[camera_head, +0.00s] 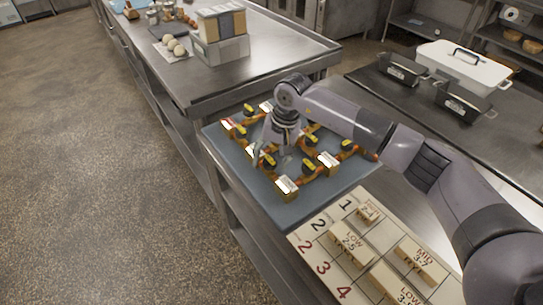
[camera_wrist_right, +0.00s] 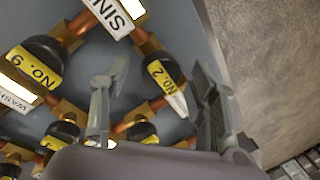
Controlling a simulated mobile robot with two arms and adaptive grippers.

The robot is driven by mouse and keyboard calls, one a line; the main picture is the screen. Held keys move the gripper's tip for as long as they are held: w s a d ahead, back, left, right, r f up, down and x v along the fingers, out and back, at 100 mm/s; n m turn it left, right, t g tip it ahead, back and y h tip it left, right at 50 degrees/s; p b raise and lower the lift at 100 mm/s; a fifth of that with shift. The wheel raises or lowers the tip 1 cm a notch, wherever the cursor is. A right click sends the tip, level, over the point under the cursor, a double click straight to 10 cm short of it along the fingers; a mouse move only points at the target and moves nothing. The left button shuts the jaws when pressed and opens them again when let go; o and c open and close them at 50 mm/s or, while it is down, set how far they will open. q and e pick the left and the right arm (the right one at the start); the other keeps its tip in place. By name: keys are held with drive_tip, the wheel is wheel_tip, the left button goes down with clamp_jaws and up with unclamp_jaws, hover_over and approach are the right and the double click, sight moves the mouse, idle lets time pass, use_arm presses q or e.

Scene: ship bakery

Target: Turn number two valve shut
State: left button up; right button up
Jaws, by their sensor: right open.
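A pipework of copper pipes, brass blocks and several black valve knobs with yellow labels lies on a blue-grey board (camera_head: 325,193) in the head view. In the right wrist view, the black knob labelled NO. 2 (camera_wrist_right: 160,72) sits on a pipe near a white label reading "SIN" (camera_wrist_right: 112,14). My right gripper (camera_head: 272,160) is over the pipework, pointing down. In the right wrist view its two fingers are apart, with the NO. 2 knob seen between them; contact cannot be told. In the head view I cannot pick out the NO. 2 knob. My left gripper is not in view.
A numbered card (camera_head: 300,236) with wooden blocks lies in front of the board. A box (camera_head: 220,45) and pale round items stand on the bench behind. Black pans (camera_head: 403,68) and a white container (camera_head: 462,68) stand right.

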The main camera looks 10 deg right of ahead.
drive_tip(key=shift+c, duration=0.3)
drive_tip(key=c, duration=1.1)
